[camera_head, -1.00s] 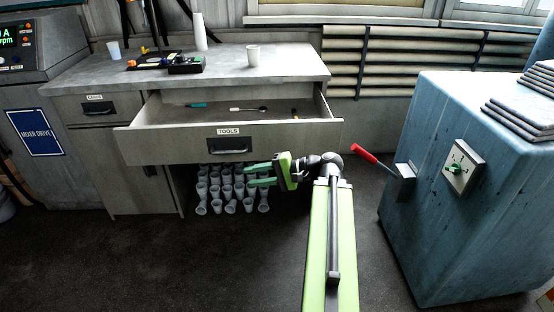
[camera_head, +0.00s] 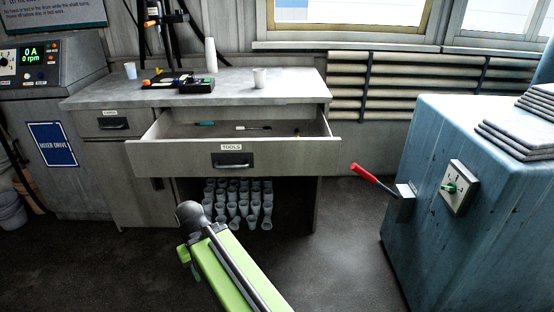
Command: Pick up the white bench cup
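A small white cup (camera_head: 259,78) stands upright on the grey bench top (camera_head: 120,92), near its right end. A second, bluish-white cup (camera_head: 130,70) stands at the left back of the bench. A tall white stack, seemingly of cups (camera_head: 211,54), stands between them. My gripper (camera_head: 183,254) is low in front of the bench, below and left of the white cup and well apart from it. Only a bit of green shows beside my arm; its fingers are mostly hidden, so its opening cannot be told.
The open TOOLS drawer (camera_head: 285,157) juts out below the bench top, with a few tools inside. Many cups (camera_head: 235,201) fill the space under it. A black device (camera_head: 194,85) lies on the bench. A blue cabinet (camera_head: 425,160) with a red-handled lever (camera_head: 364,172) stands right.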

